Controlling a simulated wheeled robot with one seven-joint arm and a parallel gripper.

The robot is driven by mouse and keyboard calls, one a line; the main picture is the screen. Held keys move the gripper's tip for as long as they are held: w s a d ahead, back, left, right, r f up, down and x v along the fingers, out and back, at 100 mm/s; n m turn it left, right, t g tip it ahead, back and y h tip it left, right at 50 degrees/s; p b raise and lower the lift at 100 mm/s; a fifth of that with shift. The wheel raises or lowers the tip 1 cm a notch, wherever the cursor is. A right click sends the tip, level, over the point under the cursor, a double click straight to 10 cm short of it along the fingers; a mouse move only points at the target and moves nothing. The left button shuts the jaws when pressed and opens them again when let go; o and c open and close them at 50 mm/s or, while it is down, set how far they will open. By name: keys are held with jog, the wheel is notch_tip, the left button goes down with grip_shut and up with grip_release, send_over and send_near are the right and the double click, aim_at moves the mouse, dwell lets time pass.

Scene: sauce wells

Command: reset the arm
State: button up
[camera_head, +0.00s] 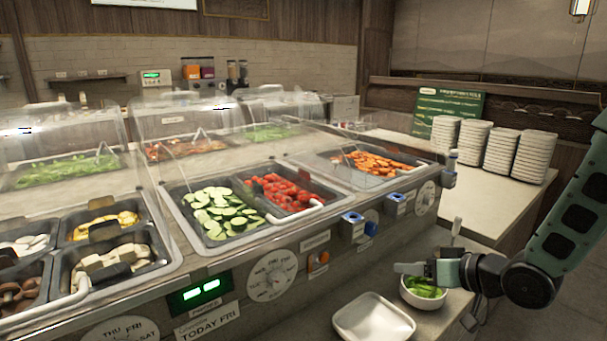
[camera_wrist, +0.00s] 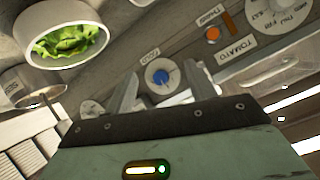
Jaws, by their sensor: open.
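My arm comes in from the right in the head view, and my gripper (camera_head: 410,268) is beside a white bowl of green leaves (camera_head: 424,290) at the counter's front. In the wrist view my gripper (camera_wrist: 165,88) has its two fingers spread apart with nothing between them. Past the fingers is the bar's front panel with a blue knob (camera_wrist: 161,77) and an orange knob (camera_wrist: 213,34). The bowl of leaves (camera_wrist: 66,45) is at the upper left of the wrist view, outside the fingers.
A white square plate (camera_head: 374,318) lies left of the bowl. The salad bar with clear covers holds cucumber slices (camera_head: 218,213), tomatoes (camera_head: 290,192) and carrots (camera_head: 375,162). Stacks of white plates (camera_head: 500,148) stand on the right counter before a green sign (camera_head: 449,105). Open floor lies at lower right.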

jog(key=s+a+r+n+g+h, duration=0.1)
jog(key=s+a+r+g+h, duration=0.1)
jog(key=s, duration=0.7)
jog(key=s+a+r+n+g+h, duration=0.2)
jog(key=s+a+g, duration=0.2)
jog(key=s, duration=0.6)
jog(key=s+a+r+n+g+h, duration=0.1)
jog(key=s+a+r+g+h, duration=0.1)
jog(key=s, duration=0.7)
jog(key=a+g+h, duration=0.1)
jog(key=a+g, duration=0.1)
jog(key=shift+s+a+r+n, duration=0.2)
jog(key=shift+s+a+n, duration=0.15)
jog(key=shift+n, duration=0.05)
